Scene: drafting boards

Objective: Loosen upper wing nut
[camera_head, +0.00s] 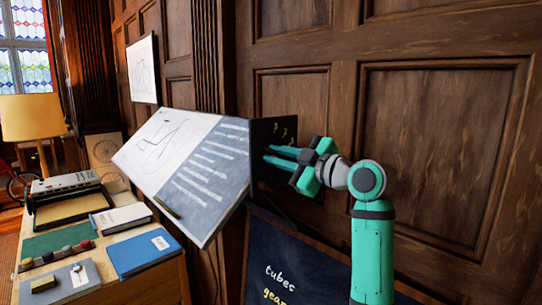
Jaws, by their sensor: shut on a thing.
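A tilted drafting board (215,180) with a pale drawing sheet and a grey area of white strips stands left of my gripper. A dark upright plate (262,132) is at the board's right edge, with a few small pale fittings on it, too small to tell apart. My green gripper (267,154) reaches left across this plate, its two fingers close together with their tips at the plate's left part. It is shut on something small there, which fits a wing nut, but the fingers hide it. I cannot tell the nut's angle.
A dark board with chalk writing (290,262) stands below my gripper. At left, a wooden desk (165,283) holds books, a typewriter-like machine (66,190) and a lamp (32,118). A panelled wall (440,150) closes off the back and right.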

